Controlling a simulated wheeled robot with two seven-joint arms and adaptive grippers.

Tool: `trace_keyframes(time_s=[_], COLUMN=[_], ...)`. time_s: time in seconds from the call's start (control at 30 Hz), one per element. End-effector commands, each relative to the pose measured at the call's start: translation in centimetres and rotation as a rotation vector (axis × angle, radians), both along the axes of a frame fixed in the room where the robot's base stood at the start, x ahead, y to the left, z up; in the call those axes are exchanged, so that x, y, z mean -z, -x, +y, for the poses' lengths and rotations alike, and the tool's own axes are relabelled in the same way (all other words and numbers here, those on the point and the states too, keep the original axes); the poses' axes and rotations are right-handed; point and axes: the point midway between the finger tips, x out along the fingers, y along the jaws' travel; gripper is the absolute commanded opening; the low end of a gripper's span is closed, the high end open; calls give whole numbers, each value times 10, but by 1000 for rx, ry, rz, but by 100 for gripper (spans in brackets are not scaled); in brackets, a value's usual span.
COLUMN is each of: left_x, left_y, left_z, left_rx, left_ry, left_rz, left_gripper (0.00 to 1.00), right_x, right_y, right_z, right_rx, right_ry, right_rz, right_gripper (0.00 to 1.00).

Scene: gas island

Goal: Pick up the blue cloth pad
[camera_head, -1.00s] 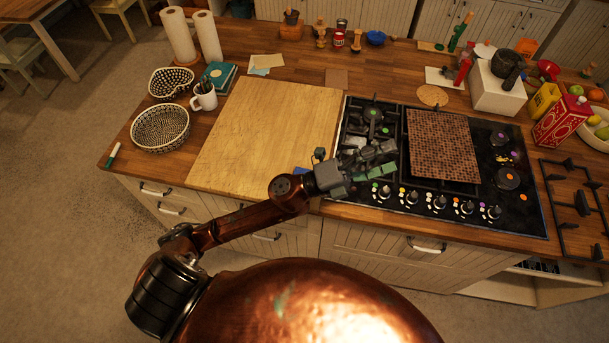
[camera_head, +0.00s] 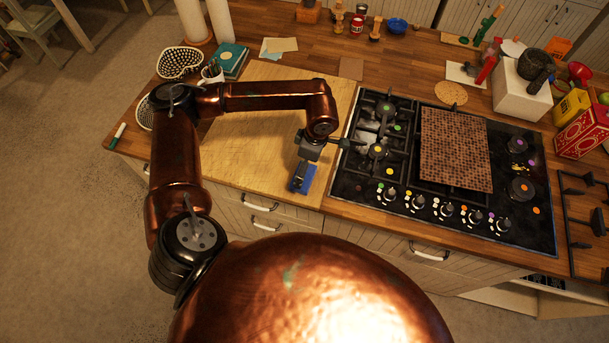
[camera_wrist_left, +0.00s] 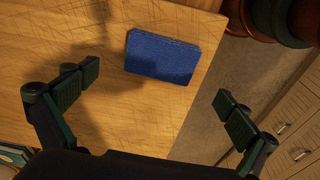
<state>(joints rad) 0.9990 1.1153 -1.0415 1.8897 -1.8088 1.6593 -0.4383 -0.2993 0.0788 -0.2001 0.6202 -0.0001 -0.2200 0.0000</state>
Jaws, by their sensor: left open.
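The blue cloth pad (camera_head: 309,181) lies flat near the front right corner of the wooden board, partly hidden under my left gripper (camera_head: 302,172) in the head view. In the left wrist view the pad (camera_wrist_left: 162,57) is a blue rectangle, fully visible, close to the board's edge. My left gripper (camera_wrist_left: 157,87) is open there, its fingers wide apart and empty. The pad shows beyond the fingers and between their sides, not between the pads of the fingers. The gripper's shadow falls on the board beside it. My right gripper is not in view.
The pad rests on the light wooden board (camera_head: 250,130). The black gas hob (camera_head: 350,180) with a brown mosaic tile (camera_head: 455,150) is to the right. Drawers (camera_head: 262,205) are below the counter's front edge. The board's middle is clear except for my arm above it.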

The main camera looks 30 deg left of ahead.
Motion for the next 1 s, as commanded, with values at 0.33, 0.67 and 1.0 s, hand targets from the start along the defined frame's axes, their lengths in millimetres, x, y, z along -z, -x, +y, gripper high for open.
trace_keyframes(time_s=[0.33, 0.67, 1.0], left_x=[42, 64, 64], left_y=[2, 1, 1], left_z=[3, 6, 6], left_rx=[0, 2, 1], left_ry=[3, 5, 5], left_rz=[6, 1, 1], left_gripper=[100, 100, 84], right_x=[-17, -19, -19], right_y=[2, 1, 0], right_z=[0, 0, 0], right_rx=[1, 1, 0], right_ry=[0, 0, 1], right_rz=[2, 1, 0], right_gripper=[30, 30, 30])
